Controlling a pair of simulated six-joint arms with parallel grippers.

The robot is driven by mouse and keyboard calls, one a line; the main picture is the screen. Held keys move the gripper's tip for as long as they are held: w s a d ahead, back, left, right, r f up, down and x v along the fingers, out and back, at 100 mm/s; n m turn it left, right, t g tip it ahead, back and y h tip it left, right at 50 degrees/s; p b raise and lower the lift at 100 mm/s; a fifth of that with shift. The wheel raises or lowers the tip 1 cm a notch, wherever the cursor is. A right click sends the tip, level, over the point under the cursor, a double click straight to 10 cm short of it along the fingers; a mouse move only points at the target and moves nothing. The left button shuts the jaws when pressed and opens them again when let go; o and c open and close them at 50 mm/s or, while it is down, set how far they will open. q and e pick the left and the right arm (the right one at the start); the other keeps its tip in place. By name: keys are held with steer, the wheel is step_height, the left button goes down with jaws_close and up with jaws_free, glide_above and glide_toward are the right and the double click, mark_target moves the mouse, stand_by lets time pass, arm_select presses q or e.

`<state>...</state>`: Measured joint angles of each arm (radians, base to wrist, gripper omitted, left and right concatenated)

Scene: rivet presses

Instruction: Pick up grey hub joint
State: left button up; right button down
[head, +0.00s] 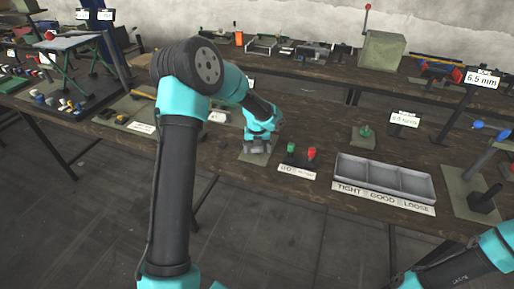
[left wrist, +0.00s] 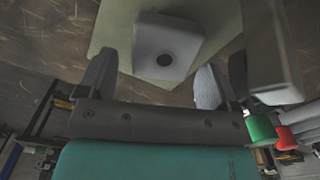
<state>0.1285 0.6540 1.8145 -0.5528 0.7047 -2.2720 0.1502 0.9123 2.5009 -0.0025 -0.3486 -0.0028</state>
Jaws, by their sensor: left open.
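The grey hub joint (left wrist: 168,45) shows in the left wrist view as a light grey block with a dark round hole, over a pale green mat (left wrist: 118,22). My left gripper (left wrist: 152,78) is open, with one finger to each side of the block's near end. I cannot tell whether the fingers touch it. In the head view my left gripper (head: 257,147) is low over the small mat (head: 257,159) on the bench and hides most of the joint. My right arm shows at the lower right of the head view, its gripper out of frame.
A green and a red piece (head: 311,153) stand on a dark base just right of my left gripper. A grey tray (head: 385,178) marked tight, good and loose is farther right. A large grey part (left wrist: 268,50) is close on the right in the left wrist view.

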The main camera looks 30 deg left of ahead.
arm_select(q)
steer(key=c, duration=1.1)
steer(key=shift+r, duration=0.1)
steer(key=shift+r, duration=1.75)
steer(key=s+d+r, duration=0.1)
steer(key=s+d, duration=0.7)
steer(key=s, duration=0.5)
steer(key=shift+s+d+r, duration=0.15)
steer(key=shift+s+r, duration=0.05)
steer(key=shift+s, duration=0.15)
